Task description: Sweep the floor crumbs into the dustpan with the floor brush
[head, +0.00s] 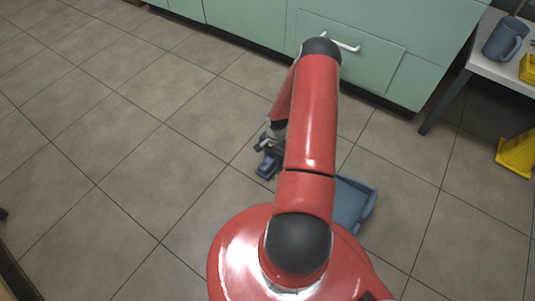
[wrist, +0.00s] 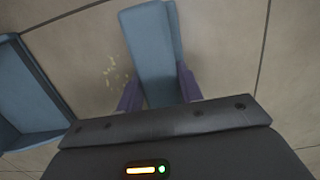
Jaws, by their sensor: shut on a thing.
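My gripper (wrist: 159,92) has its two purple fingers shut on the blue floor brush (wrist: 150,45), one on each side of its body. In the head view the brush (head: 268,165) is low at the floor, left of my arm; whether it touches the tiles I cannot tell. Pale crumbs (wrist: 114,74) lie on the floor just left of the brush in the wrist view. The blue dustpan (wrist: 28,95) lies further left there, apart from the crumbs. In the head view the dustpan (head: 353,204) is right of my arm, which partly covers it. The crumbs are hidden there.
Green cabinets (head: 240,18) line the back. A white table (head: 497,68) stands at the right with a blue-grey mug (head: 503,40) on it. A yellow object (head: 518,154) stands on the floor beneath. The tiled floor on the left is clear.

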